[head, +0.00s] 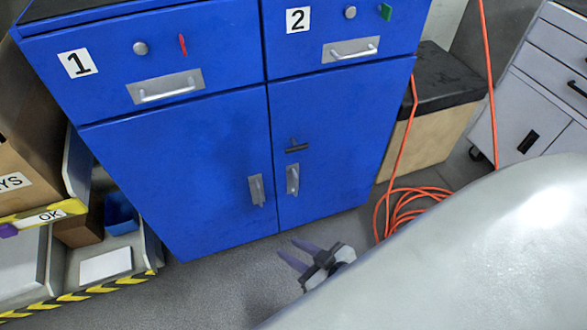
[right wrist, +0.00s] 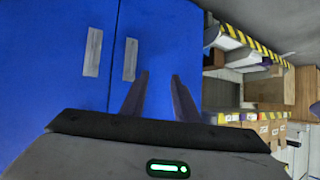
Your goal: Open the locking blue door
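The blue cabinet has a left door (head: 178,165) and a right door (head: 335,130) below two drawers, and both doors look shut. Each door has a metal handle, the left door's (head: 257,190) and the right door's (head: 292,180), close to the middle seam. A dark T-shaped latch (head: 296,147) sits above the right door's handle. My right gripper (head: 288,248) is low in front of the cabinet, below the handles and apart from them. Its two purple fingers are spread and empty, also in the right wrist view (right wrist: 158,82). My left gripper is not in view.
Drawers labelled 1 (head: 100,90) and 2 (head: 325,30) sit above the doors. A striped-edge rack (head: 75,295) stands at left. An orange cable (head: 410,205) lies coiled on the floor at right, near a black-topped box (head: 430,125). Grey floor is clear before the cabinet.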

